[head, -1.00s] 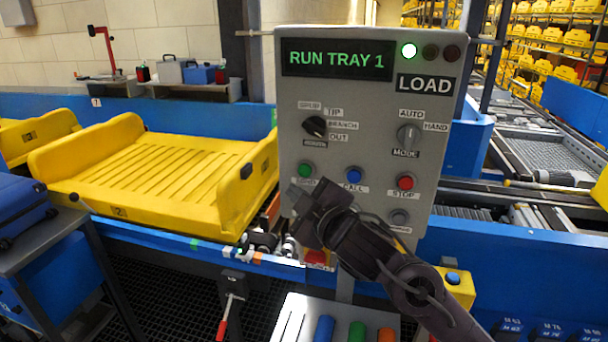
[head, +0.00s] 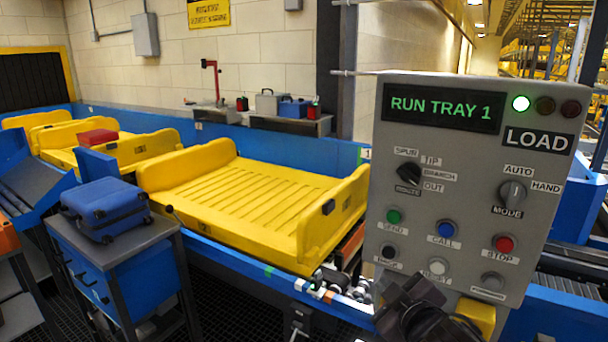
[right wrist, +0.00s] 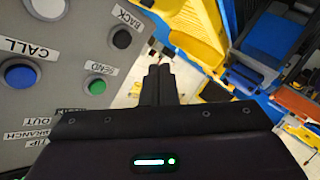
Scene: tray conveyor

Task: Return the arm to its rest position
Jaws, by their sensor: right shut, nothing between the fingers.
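My right gripper (head: 398,302) is low in the head view, in front of the lower left part of the grey control panel (head: 455,205). In the right wrist view its two dark fingers (right wrist: 159,72) are together with nothing between them. The panel's buttons lie to the left of the fingers there, and I see no finger on a button. The panel display (head: 441,108) reads "RUN TRAY 1", and the green lamp (head: 521,103) above "LOAD" is lit. My left gripper is not in view.
An empty yellow tray (head: 225,182) stands on the conveyor left of the panel. A red case (head: 97,137) lies in a tray farther left. A blue suitcase (head: 107,207) lies on a stand (head: 150,233) in front. Cases sit on a back shelf (head: 290,123).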

